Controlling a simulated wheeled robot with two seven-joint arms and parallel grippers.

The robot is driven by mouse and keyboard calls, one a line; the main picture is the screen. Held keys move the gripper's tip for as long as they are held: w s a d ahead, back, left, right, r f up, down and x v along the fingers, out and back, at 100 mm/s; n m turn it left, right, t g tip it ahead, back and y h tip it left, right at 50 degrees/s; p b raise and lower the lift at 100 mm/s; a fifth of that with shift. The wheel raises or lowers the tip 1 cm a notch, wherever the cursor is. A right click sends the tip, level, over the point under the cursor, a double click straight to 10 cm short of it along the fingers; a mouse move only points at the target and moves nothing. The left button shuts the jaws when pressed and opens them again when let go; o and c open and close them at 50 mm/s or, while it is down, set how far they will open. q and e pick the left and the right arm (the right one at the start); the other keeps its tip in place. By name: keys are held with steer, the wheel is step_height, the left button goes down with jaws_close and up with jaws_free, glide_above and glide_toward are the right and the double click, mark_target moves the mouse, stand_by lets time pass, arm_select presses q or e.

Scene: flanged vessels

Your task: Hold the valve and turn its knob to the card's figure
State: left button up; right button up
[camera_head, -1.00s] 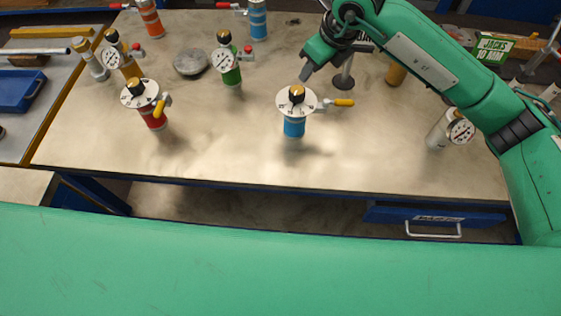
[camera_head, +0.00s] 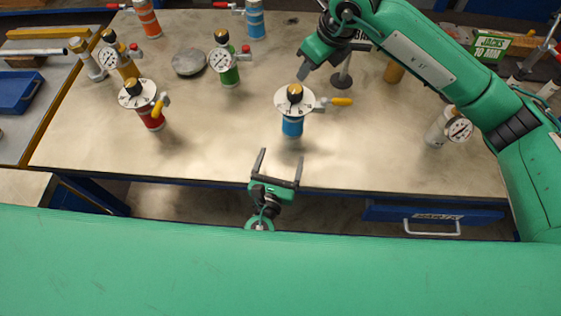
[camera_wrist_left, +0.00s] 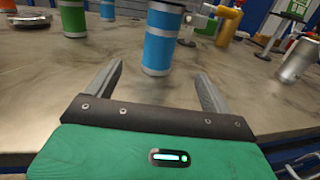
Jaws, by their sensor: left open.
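A blue valve (camera_head: 292,126) stands upright on the bench. It has a white dial plate, a black-and-yellow knob (camera_head: 295,92) on top and a yellow side handle. A similar red valve (camera_head: 152,120) stands to the left. My left gripper (camera_head: 280,153) is open and empty at the bench's front edge, in front of the blue valve and apart from it. In the left wrist view the blue body (camera_wrist_left: 161,38) stands beyond and between the open fingers. My right gripper (camera_head: 303,73) hangs above and behind the blue valve; its finger gap is unclear. I cannot identify a figure card.
Gauged vessels in green (camera_head: 229,77) and yellow (camera_head: 128,68) stand at the back left, with a grey disc (camera_head: 189,62) nearby. A silver gauged vessel (camera_head: 437,131) stands at right. A green sign (camera_head: 491,46) is at the back right. The bench around the blue valve is clear.

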mark_target(290, 127)
arm_select(q)
steer(key=w, duration=0.4)
steer(key=w+d, duration=0.1)
steer(key=w, duration=0.3)
steer(key=w+d, duration=0.1)
steer(key=w, duration=0.4)
steer(key=shift+w+d, duration=0.1)
steer(key=shift+d, duration=0.15)
steer(key=c, duration=1.6)
